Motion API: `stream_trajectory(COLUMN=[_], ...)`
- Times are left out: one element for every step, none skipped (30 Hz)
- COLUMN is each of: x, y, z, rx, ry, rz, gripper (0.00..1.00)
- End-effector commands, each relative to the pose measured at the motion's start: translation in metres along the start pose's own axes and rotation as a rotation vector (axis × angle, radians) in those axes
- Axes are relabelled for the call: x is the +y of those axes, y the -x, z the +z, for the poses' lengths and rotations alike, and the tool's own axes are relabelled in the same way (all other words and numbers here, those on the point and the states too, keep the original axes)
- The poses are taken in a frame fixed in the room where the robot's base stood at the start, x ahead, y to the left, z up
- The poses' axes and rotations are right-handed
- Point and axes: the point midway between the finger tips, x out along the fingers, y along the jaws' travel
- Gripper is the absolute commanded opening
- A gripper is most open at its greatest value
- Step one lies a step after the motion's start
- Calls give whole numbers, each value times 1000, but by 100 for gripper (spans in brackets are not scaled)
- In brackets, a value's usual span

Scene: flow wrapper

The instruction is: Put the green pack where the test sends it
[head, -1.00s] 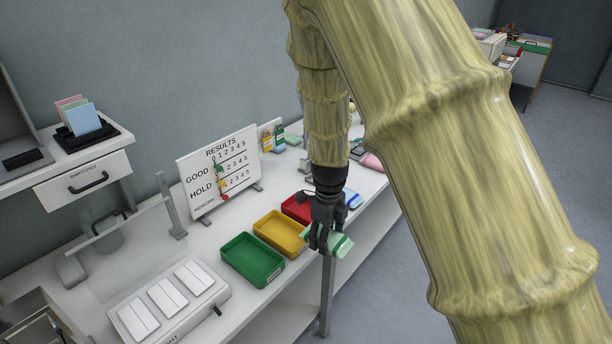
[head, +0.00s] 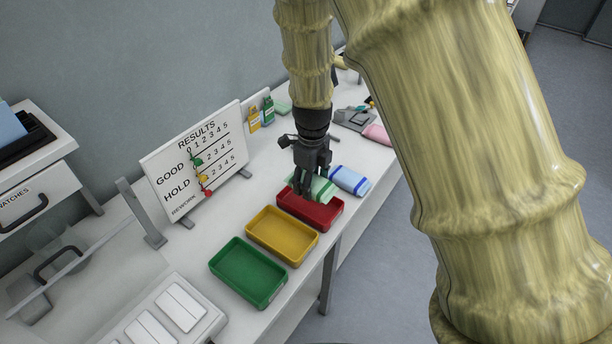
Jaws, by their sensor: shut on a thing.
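The green pack (head: 323,188) is pale green and white and sits in my gripper (head: 304,194), which is shut on it. My gripper points down over the back part of the red tray (head: 315,212). The fingers hide part of the pack, and I cannot tell whether it touches the tray. The yellow tray (head: 282,236) and the green tray (head: 248,272) stand in a row in front of the red one, both empty. The results board (head: 199,165) stands to the left, with green, yellow and red markers on its lines.
A blue and white pack (head: 349,180) lies right behind the red tray, and a pink pack (head: 378,134) lies farther back. A grey device (head: 354,118) and small bottles (head: 261,113) stand at the back. A white switch-like panel (head: 168,318) is at the front left.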

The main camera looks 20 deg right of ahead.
Motion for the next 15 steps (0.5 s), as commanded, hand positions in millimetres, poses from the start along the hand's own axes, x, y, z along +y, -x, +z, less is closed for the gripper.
stream_trajectory(x=[-2, -3, -5, -6, -7, -8, -8, -8, -8, -8, -8, -8, -8, -8, -8], y=[-9, -13, -18, -22, -25, -30, -33, -36, -40, -43, -46, -47, -48, -50, -53], z=[2, 4, 6, 8, 9, 11, 12, 13, 14, 14, 14, 14, 14, 14, 13], rx=[1, 3, 6, 8, 9, 10, 11, 12, 13, 13, 14, 14, 14, 14, 13], ry=[0, -1, -1, -1, 0, 1, 2, 3, 4, 4, 4, 4, 4, 4, 4], rz=[1, 2, 4, 6, 7, 8, 9, 9, 10, 10, 10, 10, 10, 10, 10], gripper=[31, 31, 31, 31, 31, 31, 31, 31, 31, 31, 31, 31, 31, 31, 31])
